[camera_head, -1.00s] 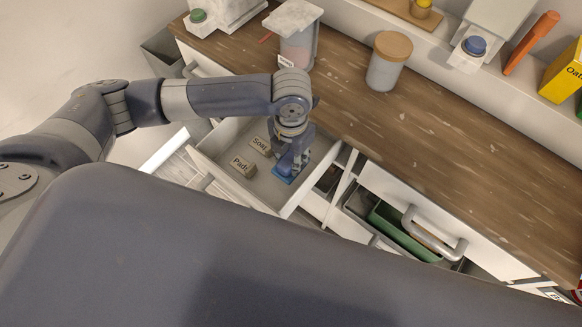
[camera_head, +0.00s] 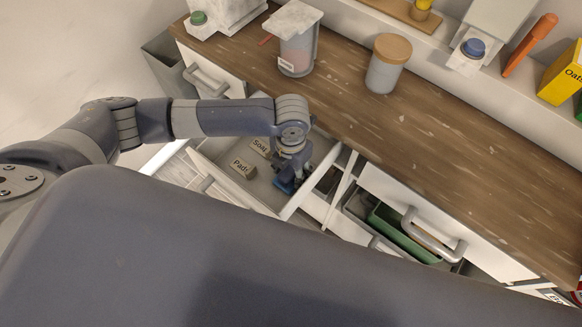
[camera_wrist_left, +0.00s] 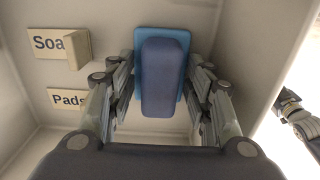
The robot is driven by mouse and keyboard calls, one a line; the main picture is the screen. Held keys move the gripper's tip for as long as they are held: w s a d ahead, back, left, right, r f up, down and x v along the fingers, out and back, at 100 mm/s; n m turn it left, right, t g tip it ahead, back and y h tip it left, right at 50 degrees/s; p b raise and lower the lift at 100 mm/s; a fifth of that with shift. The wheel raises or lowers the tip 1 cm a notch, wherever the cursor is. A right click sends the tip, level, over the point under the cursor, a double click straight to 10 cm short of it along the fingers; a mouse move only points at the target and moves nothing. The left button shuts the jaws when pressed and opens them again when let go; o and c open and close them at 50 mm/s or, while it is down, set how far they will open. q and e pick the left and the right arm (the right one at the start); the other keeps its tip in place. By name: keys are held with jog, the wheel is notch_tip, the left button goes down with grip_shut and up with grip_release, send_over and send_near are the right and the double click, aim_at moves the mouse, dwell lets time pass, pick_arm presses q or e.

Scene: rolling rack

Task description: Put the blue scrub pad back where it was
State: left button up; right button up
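The blue scrub pad (camera_wrist_left: 162,75) has a light blue base and a darker blue raised block on top. It is inside the open drawer (camera_head: 210,148) and shows in the head view under my left gripper (camera_head: 290,178). The "Pads" label (camera_wrist_left: 66,98) and the "Soap" label (camera_wrist_left: 46,43) are to the left of the pad. Whether the pad touches the drawer floor is hard to tell. My right gripper cannot be made out clearly; a dark jointed part shows at the wrist view's right edge.
A small beige block (camera_wrist_left: 77,49) partly covers the "Soap" label. The drawer's right wall (camera_head: 311,181) is close to my left gripper. A second open drawer holds a green container (camera_head: 402,235). The wooden worktop (camera_head: 340,110) with jars stands behind.

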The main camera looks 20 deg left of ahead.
aim_at(291, 169)
pick_arm(q)
jog(key=shift+w+r, duration=0.1)
jog(key=shift+r, duration=0.4)
notch_tip(291, 169, up, 11)
jog(key=shift+r+b, duration=0.2)
jog(key=shift+b, duration=0.15)
dwell(0.3)
